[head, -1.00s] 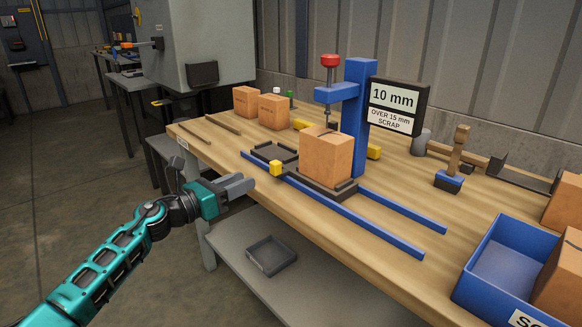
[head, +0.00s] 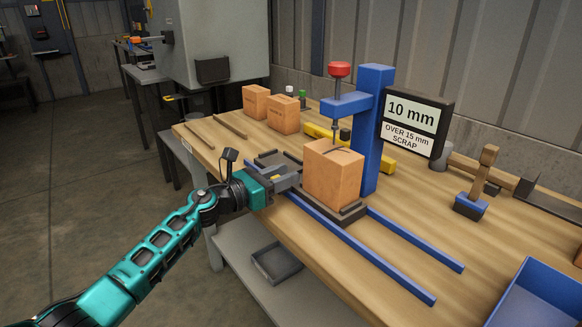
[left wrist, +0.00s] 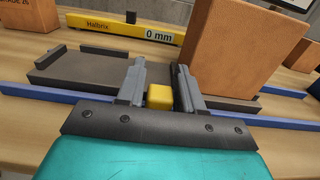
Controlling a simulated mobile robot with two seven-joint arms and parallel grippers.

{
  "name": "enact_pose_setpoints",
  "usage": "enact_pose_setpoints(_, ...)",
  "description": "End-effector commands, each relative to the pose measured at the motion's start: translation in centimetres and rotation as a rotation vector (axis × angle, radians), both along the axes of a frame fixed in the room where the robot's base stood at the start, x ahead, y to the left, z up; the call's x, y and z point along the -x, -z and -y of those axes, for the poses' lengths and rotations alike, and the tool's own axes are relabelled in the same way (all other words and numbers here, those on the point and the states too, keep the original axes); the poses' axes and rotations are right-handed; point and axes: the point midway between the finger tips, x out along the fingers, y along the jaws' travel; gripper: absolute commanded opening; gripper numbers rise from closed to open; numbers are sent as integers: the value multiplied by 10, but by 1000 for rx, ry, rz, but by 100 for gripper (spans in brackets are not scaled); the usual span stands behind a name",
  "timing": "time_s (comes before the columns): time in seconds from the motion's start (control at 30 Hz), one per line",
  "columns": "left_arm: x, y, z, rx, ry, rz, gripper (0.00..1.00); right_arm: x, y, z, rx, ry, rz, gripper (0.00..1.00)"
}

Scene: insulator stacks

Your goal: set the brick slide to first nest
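The dark slide (head: 352,213) lies between two blue rails and has two trays. An orange brick (head: 333,174) stands upright on its right tray, beside the blue gauge post (head: 374,130). The left tray (left wrist: 88,70) looks empty. A yellow knob (left wrist: 160,97) is on the slide's near side; the gripper hides it in the head view. My left gripper (head: 290,178) is at the slide's near side. In the left wrist view its fingers (left wrist: 160,80) stand on either side of the knob, with what looks like a slight gap. My right gripper is not in view.
A sign (head: 414,122) reads 10 mm, over 15 mm scrap. A yellow bar (left wrist: 122,27) behind the slide reads 0 mm. Two bricks (head: 270,108) stand at the back left.

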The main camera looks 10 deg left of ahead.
Motion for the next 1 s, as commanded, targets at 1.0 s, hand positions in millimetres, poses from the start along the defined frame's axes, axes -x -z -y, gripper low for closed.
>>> enact_pose_setpoints(1.0, 0, 0, 2, 0, -1, 0, 0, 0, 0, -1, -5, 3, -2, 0)
